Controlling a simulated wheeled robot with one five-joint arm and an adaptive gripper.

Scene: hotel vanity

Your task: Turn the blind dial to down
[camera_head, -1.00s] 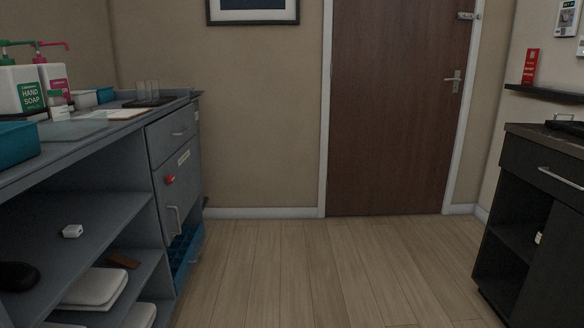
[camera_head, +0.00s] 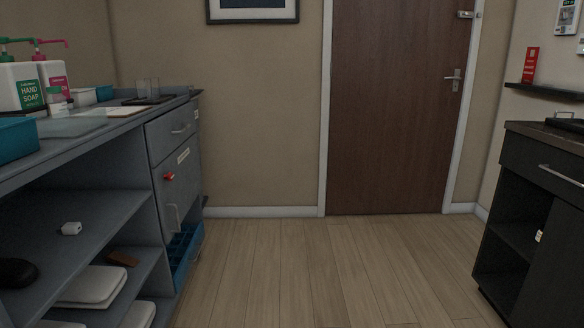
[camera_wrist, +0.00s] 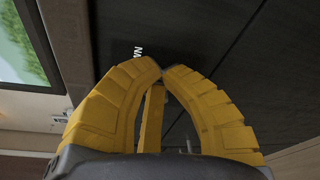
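I cannot make out a blind dial for certain in either view. In the head view, a white wall panel with a green display (camera_head: 567,16) hangs at the upper right, and a smaller pale fitting (camera_head: 581,46) is below it, cut by the picture edge. My gripper (camera_wrist: 163,70) shows in the wrist view: its two yellow fingers meet at the tips, with nothing seen between them. Behind the fingertips is a dark panel (camera_wrist: 215,30) with small white lettering, partly hidden by a finger. My gripper is not in the head view.
A grey counter (camera_head: 110,130) with soap bottles (camera_head: 22,88) and open shelves stands left. A dark cabinet (camera_head: 545,215) stands right, below a wall shelf (camera_head: 545,92) holding a red box (camera_head: 530,65). The wooden floor (camera_head: 320,270) between them is clear up to the door (camera_head: 395,110).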

